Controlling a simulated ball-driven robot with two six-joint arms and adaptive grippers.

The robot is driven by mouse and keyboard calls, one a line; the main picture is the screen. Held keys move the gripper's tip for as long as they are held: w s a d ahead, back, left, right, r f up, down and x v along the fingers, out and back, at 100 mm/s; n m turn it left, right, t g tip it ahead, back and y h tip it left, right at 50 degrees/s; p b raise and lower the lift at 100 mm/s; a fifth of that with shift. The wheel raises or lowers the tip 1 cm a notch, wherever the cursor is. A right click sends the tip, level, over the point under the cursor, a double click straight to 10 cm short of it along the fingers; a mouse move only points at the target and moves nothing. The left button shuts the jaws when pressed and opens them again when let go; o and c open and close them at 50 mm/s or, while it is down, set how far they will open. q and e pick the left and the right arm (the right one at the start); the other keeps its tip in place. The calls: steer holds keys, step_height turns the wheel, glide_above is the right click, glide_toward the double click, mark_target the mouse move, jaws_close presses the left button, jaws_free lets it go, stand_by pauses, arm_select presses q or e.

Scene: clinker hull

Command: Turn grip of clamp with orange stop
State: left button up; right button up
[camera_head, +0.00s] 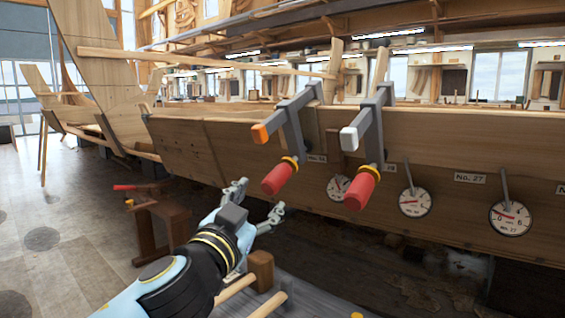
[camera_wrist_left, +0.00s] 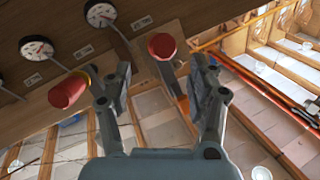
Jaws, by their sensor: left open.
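The clamp with the orange stop (camera_head: 260,133) hangs on the hull's top plank in the head view. Its red grip (camera_head: 278,178) slants down to the left, below a yellow collar. In the left wrist view this red grip (camera_wrist_left: 162,46) shows end-on beyond the gap between my fingers. My left gripper (camera_head: 258,199) is open and empty, just below and left of the grip, apart from it. A second clamp with a white stop (camera_head: 348,138) hangs to the right. Its red grip (camera_head: 361,188) also shows at the left of the wrist view (camera_wrist_left: 68,90). My right gripper is out of view.
Dial gauges (camera_head: 415,202) with number labels line the hull planking (camera_head: 440,150) right of the clamps. A wooden trestle (camera_head: 160,220) stands on the floor at left. A wooden block (camera_head: 261,268) and round bars lie below my left gripper.

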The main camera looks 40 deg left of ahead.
mark_target(266, 187)
arm_select(q)
steer(key=w+h+p, duration=0.1)
steer(key=w, duration=0.1)
steer(key=w+a+h+p, duration=0.1)
steer(key=w+h+p, duration=0.1)
steer(key=w+a+h+p, duration=0.1)
steer(key=w, duration=0.1)
steer(key=shift+a+r+n+g+h, duration=0.25)
steer(key=shift+r+n+g+h, duration=0.05)
steer(key=shift+r+h, duration=0.1)
steer(key=shift+w+f+p, duration=0.2)
steer(key=shift+w+p, duration=0.15)
steer(key=shift+w, duration=0.3)
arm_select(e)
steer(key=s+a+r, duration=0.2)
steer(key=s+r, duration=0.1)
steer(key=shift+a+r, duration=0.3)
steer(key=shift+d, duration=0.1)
arm_select(q)
steer(key=shift+c, duration=0.7)
steer(key=c, duration=1)
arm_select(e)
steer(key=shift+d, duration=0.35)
